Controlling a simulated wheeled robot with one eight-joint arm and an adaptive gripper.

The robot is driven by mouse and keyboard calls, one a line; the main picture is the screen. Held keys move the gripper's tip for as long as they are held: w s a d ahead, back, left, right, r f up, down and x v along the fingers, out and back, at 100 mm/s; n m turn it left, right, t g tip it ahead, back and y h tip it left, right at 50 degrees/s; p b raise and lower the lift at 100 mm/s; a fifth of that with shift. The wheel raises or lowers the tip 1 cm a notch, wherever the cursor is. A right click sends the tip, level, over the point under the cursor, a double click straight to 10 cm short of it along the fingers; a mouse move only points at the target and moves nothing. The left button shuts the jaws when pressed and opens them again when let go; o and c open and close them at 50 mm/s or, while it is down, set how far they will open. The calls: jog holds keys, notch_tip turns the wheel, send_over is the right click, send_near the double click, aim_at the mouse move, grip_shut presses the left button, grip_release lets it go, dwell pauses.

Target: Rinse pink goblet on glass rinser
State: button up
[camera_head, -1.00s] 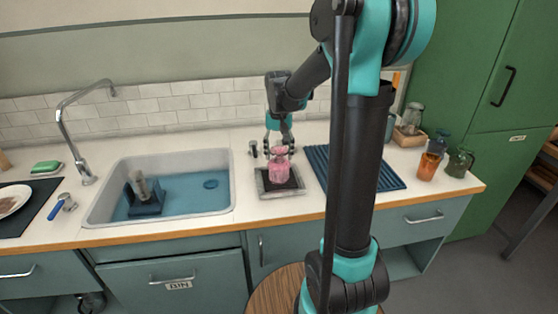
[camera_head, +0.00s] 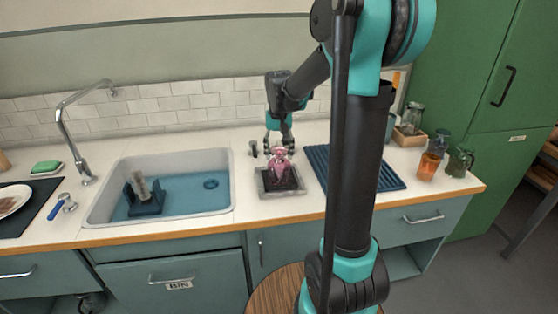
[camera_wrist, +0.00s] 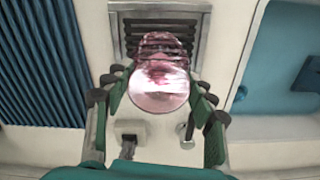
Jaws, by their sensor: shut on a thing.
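The pink goblet (camera_head: 280,158) is over the glass rinser (camera_head: 283,192), a square metal tray with a dark grate set on the counter. My gripper (camera_head: 280,150) is shut on the goblet from the back side. In the wrist view the translucent goblet (camera_wrist: 158,100) sits between my gripper's fingers (camera_wrist: 158,88), with a round pale end towards the camera and the rinser's slatted grate (camera_wrist: 200,22) behind it. Pale pink streaks show below the goblet in the head view. Whether the goblet touches the grate I cannot tell.
A sink (camera_head: 232,205) with blue water lies left of the rinser; a blue ribbed mat (camera_head: 355,168) lies right. A small metal fitting (camera_head: 253,148) stands behind the rinser. An orange glass (camera_head: 428,165) and a green jug (camera_head: 460,161) stand farther right.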

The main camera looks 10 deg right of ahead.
jog(key=shift+r, duration=3.5)
